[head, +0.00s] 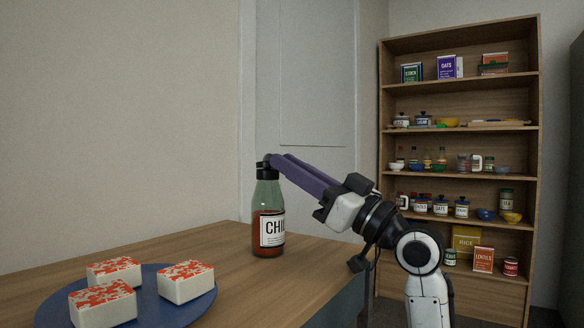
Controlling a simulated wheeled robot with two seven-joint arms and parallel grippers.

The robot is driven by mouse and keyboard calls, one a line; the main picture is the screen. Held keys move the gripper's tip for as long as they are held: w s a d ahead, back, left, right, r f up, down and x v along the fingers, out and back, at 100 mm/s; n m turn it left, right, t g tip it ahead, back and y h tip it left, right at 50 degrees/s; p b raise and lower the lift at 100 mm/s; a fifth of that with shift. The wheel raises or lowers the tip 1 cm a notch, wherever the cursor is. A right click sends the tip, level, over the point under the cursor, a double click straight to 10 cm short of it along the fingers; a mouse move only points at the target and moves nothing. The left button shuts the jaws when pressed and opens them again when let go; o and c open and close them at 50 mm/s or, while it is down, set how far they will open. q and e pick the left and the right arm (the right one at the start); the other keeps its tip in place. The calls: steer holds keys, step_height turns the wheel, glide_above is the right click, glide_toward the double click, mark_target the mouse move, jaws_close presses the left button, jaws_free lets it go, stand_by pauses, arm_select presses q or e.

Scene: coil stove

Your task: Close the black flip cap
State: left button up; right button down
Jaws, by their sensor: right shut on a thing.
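A bottle of red sauce (268,222) with a white label reading "CHI" stands upright near the far edge of the wooden table. Its black flip cap (263,174) is on top, at the bottle's mouth. My right gripper (271,159) comes in from the right, with its long purple-grey fingers sloping down from the cap to the wrist. The fingers are shut on the top of the black flip cap. The fingertips partly hide the lid, so its angle is hard to tell. My left gripper is not in view.
A blue plate (152,316) with three white blocks topped in red (186,281) sits at the table's front left. The wooden table (215,245) is bare between plate and bottle. A shelf (458,205) full of jars and boxes stands back right.

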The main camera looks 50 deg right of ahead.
steer(key=c, duration=1.6)
jaws_free()
steer(key=shift+c, duration=0.2)
steer(key=v, duration=1)
steer(key=shift+s, duration=0.2)
